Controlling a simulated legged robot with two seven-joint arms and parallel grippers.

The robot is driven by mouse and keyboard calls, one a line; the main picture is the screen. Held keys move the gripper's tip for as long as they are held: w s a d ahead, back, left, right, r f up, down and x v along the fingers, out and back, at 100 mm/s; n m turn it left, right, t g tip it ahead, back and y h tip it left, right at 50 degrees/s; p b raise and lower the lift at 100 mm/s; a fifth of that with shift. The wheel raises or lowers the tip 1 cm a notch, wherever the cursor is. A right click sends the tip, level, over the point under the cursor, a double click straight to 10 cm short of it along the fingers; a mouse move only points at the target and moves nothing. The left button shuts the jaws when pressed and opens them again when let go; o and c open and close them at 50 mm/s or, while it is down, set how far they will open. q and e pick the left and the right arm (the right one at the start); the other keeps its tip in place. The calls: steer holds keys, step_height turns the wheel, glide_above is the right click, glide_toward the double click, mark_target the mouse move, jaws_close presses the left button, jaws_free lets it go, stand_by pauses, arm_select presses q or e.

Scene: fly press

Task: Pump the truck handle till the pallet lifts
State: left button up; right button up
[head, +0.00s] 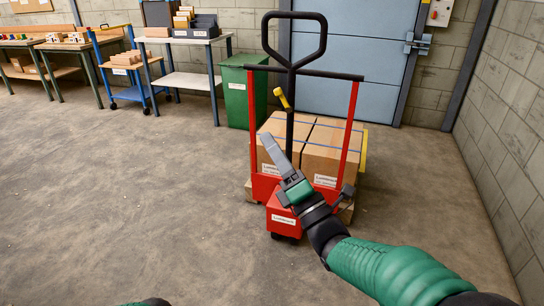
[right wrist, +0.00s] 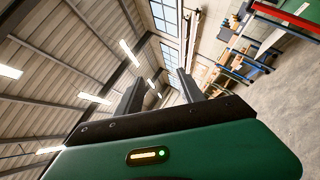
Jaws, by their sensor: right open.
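The pallet truck has a black loop handle (head: 323,40) on a nearly upright black shaft, with a small yellow lever (head: 281,97) beside the shaft. Its red frame (head: 350,130) and red base (head: 283,220) stand in front of cartons (head: 325,152) on a wooden pallet (head: 346,214). The pallet is mostly hidden; I cannot tell its height off the floor. My right gripper (head: 270,148) is open and empty, below the loop and across the lower shaft in the picture. Its two dark fingers stand apart in the right wrist view (right wrist: 160,92). My left gripper is out of view.
A green cabinet (head: 236,95) stands left of the truck, and workbenches (head: 185,80) line the back left. A blue-grey door (head: 350,45) is behind the load. A block wall (head: 505,130) closes the right side. The floor (head: 120,200) at left is clear.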

steer(key=shift+w+d+f, duration=0.1)
steer(key=shift+d+f, duration=0.1)
steer(key=shift+d, duration=0.05)
steer(key=shift+a, duration=0.1)
